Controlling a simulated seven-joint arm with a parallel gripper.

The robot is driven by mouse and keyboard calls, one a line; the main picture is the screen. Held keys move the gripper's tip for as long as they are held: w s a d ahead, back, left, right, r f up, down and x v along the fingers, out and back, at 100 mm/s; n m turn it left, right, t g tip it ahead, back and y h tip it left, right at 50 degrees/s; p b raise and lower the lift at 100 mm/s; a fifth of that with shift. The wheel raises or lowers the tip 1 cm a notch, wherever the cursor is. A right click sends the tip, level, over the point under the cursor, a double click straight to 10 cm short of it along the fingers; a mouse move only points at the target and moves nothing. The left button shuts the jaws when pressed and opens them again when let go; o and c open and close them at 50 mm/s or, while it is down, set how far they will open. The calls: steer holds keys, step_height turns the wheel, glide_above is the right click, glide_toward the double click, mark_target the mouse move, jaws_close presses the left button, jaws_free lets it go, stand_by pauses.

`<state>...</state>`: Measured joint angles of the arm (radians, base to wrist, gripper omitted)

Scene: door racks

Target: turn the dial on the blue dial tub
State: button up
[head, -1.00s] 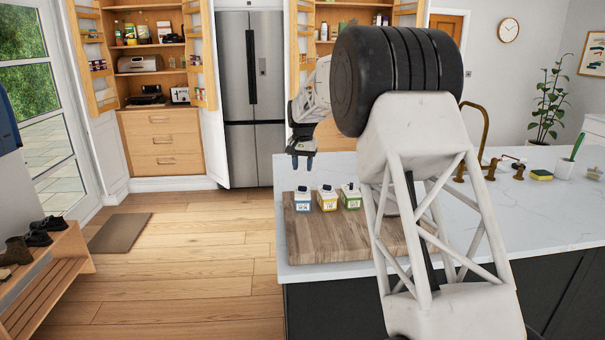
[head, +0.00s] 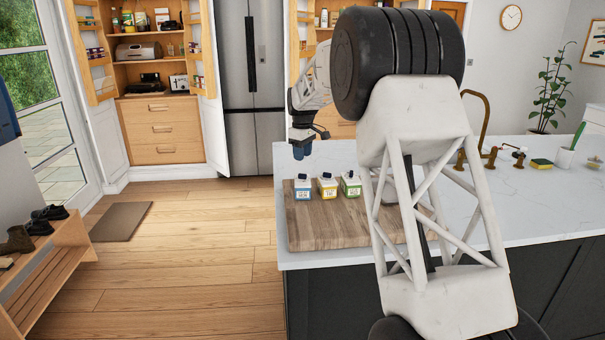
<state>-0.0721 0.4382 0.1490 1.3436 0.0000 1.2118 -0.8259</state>
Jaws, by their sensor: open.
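The blue dial tub (head: 302,190) stands upright on a wooden board on the counter, leftmost in a row of three small tubs. It has a white label and a small black dial (head: 302,177) on top. A yellow tub (head: 327,188) and a green tub (head: 351,186) stand to its right, each with a dark dial. My gripper (head: 301,153) points down above and apart from the blue tub in the picture. It is open with nothing seen in it; its fingers are small here, and its exact distance from the dial is hard to tell.
The wooden board (head: 330,229) lies at the left end of the white counter (head: 520,209). My arm covers the middle of the counter. Open shelves and a fridge stand behind.

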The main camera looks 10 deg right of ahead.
mark_target(303, 177)
steer(key=n, duration=0.4)
steer(key=shift+f, duration=0.15)
stand_by(0.4)
steer(key=shift+f, duration=3.75)
steer(key=shift+c, duration=0.4)
jaws_close()
